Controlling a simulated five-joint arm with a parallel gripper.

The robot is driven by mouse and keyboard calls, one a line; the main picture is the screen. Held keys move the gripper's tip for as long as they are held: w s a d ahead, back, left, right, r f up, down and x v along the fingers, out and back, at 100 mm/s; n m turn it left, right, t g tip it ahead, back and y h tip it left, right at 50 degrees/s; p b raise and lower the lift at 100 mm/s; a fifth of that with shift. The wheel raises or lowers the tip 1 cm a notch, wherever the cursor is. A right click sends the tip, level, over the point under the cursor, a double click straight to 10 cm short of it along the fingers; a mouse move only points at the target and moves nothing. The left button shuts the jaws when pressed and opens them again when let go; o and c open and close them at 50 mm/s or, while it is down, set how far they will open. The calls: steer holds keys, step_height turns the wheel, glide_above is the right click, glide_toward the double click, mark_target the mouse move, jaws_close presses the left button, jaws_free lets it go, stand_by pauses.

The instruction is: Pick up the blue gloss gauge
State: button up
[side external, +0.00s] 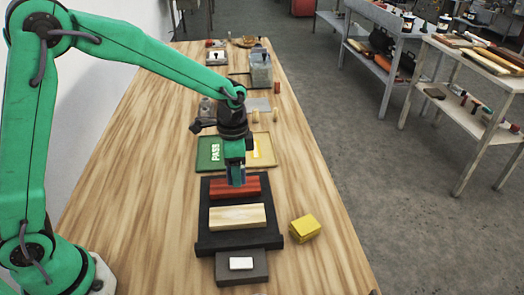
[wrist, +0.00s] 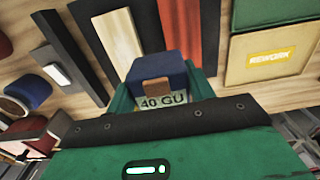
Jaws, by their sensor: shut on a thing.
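The blue gloss gauge (wrist: 160,68) is between the two green jaws of my gripper (wrist: 158,84) in the wrist view, with a small brown part and a label reading "40 GU" on its near side. My gripper (side external: 236,178) is shut on it. In the side view the gauge is a small dark blue shape (side external: 237,170) at the jaws, mostly hidden by them. It is over the far end of the black tray, by the red-brown panel (side external: 250,186); I cannot tell whether it touches the panel.
The black tray (side external: 203,218) also holds a pale wood panel (side external: 237,216). A grey pad (side external: 256,276) with a white block (side external: 241,263) is in front, a yellow block (side external: 305,227) to the right. Green PASS (side external: 206,160) and yellow REWORK (wrist: 268,60) trays lie beyond.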

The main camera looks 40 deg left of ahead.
steer(key=s+d+r, duration=0.4)
steer(key=d, duration=0.2)
steer(key=shift+s+r, duration=0.25)
steer(key=shift+s, duration=0.05)
stand_by(0.3)
steer(key=w+d+f+n, duration=0.2)
steer(key=w+d+n, duration=0.3)
steer(key=d, duration=0.7)
glide_above(299, 199)
steer(key=shift+m, duration=0.3)
step_height(299, 199, down, 7)
steer(key=shift+w+f, duration=0.1)
steer(key=shift+f, duration=0.05)
steer(key=shift+f, duration=0.1)
steer(key=shift+f, duration=1.9)
steer(key=shift+f, duration=0.15)
